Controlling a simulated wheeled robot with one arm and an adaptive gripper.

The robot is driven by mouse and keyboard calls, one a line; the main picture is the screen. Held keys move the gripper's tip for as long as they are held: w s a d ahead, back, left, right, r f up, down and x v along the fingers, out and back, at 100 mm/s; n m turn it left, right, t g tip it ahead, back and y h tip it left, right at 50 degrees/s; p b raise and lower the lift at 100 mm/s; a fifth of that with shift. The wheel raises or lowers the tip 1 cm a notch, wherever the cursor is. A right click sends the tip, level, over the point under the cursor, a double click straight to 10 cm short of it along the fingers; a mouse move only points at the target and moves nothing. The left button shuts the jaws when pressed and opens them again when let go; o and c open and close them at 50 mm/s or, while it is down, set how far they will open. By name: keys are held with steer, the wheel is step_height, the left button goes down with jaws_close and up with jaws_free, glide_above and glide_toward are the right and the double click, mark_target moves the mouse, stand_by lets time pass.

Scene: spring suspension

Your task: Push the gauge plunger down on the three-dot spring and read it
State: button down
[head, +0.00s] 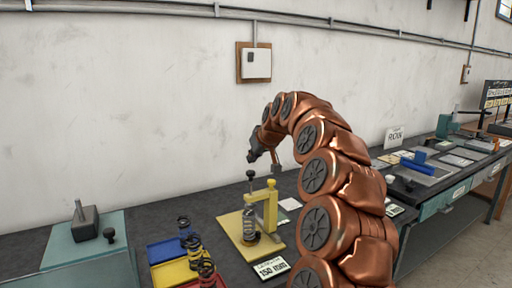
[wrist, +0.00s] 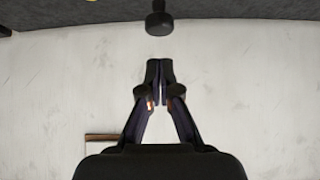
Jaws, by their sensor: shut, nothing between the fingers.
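The yellow gauge (head: 270,208) stands on a yellow base plate with a coil spring (head: 249,225) upright in it. Its plunger (head: 251,176) is a dark rod with a black round knob on top, standing well up above the frame. The knob also shows in the wrist view (wrist: 159,20), straight ahead of my fingertips. My gripper (head: 252,158) is shut and empty, just above the knob with a small gap. It also shows in the wrist view (wrist: 159,64), fingertips together. Dots on the spring are too small to make out.
Blue (head: 166,250), yellow (head: 173,272) and red trays with springs stand left of the gauge. A card reading what looks like 150 mm (head: 271,268) lies in front. Boards and cards lie to the right.

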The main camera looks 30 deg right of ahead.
mark_target(251, 183)
steer(key=shift+f+p, duration=0.35)
steer(key=shift+f, duration=1.05)
steer(key=shift+f, duration=0.1)
steer(key=f+b, duration=0.4)
steer(key=f, duration=0.1)
steer(key=shift+s+a+f, duration=0.15)
steer(key=shift+s+f, duration=0.05)
steer(key=shift+s+a+f+g+b, duration=0.15)
steer(key=shift+f+b, duration=0.1)
steer(key=shift+f, duration=0.4)
steer(key=shift+s+a+f+g+b, duration=0.1)
steer(key=shift+a+f+g+b, duration=0.1)
steer(key=shift+f, duration=0.4)
steer(key=shift+t, duration=0.45)
steer(key=r, duration=0.7)
steer(key=shift+d+r, duration=0.15)
steer(key=shift+d, duration=0.25)
steer(key=w+r+b+v, duration=0.1)
steer(key=v, duration=0.9)
steer(key=shift+r, duration=0.25)
steer(key=shift+s, duration=0.1)
